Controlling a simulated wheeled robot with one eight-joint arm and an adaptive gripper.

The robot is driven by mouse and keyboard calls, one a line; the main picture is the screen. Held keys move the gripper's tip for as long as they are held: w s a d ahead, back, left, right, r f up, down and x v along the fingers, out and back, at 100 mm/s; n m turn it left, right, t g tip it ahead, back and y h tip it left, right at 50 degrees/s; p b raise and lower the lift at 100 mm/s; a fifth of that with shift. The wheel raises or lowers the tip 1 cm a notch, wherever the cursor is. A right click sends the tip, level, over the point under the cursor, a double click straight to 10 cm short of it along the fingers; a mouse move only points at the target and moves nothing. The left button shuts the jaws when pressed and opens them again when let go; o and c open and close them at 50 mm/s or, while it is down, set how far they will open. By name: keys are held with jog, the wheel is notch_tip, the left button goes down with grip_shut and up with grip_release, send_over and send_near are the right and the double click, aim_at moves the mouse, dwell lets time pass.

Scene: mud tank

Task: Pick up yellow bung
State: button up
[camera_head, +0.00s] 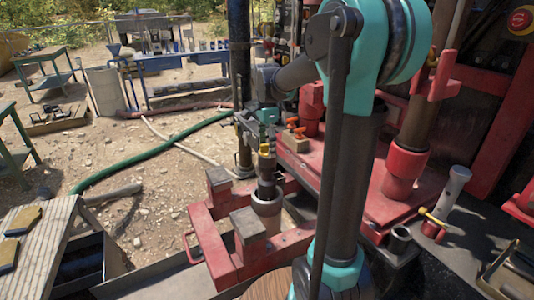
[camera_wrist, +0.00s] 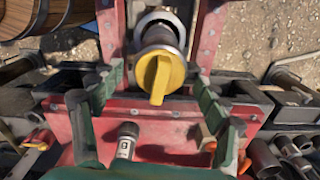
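The yellow bung (camera_wrist: 161,75) shows in the middle of the wrist view as a round cap with a raised bar handle. It sits on top of a dark upright pipe (camera_head: 267,182) that stands in a collar in the red frame. In the head view the bung (camera_head: 266,151) is a small yellow patch just below my gripper (camera_head: 266,136). In the wrist view my gripper's green fingers (camera_wrist: 158,84) are spread wide to either side of the bung, with clear gaps. I see no contact. The head view is too small to show the fingertips clearly.
The red frame (camera_head: 222,245) with grey blocks surrounds the pipe. Orange-handled fittings (camera_head: 297,131) stand close behind on the red deck. A wooden bench (camera_head: 35,262) is at the left. A green hose (camera_head: 130,168) lies on open ground.

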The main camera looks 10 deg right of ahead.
jog(key=c, duration=1.1)
jog(key=shift+r, duration=0.1)
jog(key=shift+c, duration=0.2)
